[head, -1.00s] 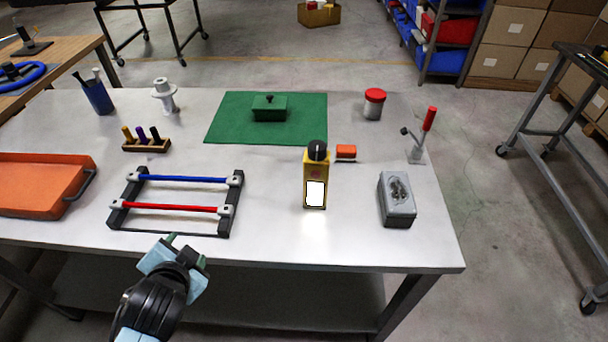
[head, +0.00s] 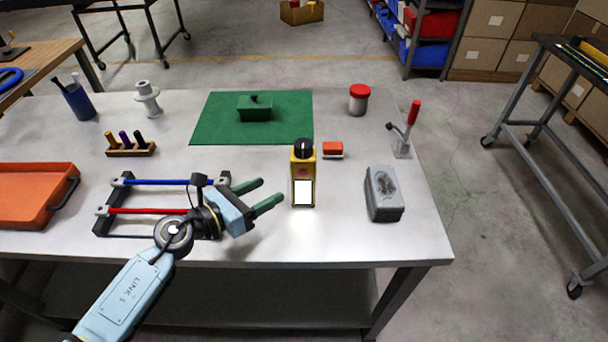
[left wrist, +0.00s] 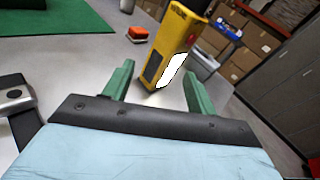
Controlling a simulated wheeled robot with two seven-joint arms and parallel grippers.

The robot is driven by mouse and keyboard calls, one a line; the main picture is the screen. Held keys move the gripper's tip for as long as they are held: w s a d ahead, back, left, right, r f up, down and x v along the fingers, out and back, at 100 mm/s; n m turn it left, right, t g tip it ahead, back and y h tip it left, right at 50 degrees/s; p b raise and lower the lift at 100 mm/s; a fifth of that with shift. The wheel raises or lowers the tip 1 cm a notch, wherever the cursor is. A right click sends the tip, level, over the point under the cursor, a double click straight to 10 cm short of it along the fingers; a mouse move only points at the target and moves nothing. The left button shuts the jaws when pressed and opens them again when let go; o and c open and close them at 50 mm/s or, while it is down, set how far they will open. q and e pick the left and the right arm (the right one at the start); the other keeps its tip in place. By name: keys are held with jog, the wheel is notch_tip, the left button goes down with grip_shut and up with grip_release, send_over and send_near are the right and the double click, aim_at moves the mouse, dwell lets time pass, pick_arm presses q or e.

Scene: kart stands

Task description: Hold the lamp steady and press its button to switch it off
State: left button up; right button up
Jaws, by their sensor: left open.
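The yellow lamp (head: 303,172) stands upright on the grey table, with a black knob on top, a reddish spot below the knob and a bright white lit panel on its front. It also shows in the left wrist view (left wrist: 176,38), beyond and between the fingers, its top cut off by the frame. My left gripper (head: 273,193) is open and empty, with two green fingers pointing at the lamp from the left. A small gap separates the fingertips from the lamp in the head view. My right gripper is not in view.
An orange block (head: 333,151) lies just behind the lamp, and a grey box (head: 383,195) to its right. A rack with a blue bar (head: 160,182) and a red bar lies under my left arm. A green mat (head: 215,120) lies behind. Table in front of the lamp is clear.

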aim_at(300, 194)
pick_arm(q)
jog(key=f+m+g, duration=0.2)
jog(key=f+m, duration=0.1)
jog(key=shift+s+y, duration=0.2)
jog(key=shift+y, duration=0.1)
jog(key=shift+d+f+m+g, duration=0.2)
jog(key=shift+m+g, duration=0.1)
jog(key=b+x, duration=0.3)
jog(key=x, duration=0.5)
jog(key=shift+w+d+f, duration=0.1)
jog(key=shift+w+d, duration=0.05)
jog(key=shift+d, duration=0.05)
jog(key=shift+w+d+f+b, duration=0.1)
jog(key=shift+w+d+b, duration=0.15)
jog(key=shift+d+b, duration=0.1)
jog(key=shift+d, duration=0.1)
grip_shut()
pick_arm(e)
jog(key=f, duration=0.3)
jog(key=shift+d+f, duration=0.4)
pick_arm(q)
jog(key=shift+w, duration=0.1)
jog(key=shift+o, duration=1.7)
grip_release()
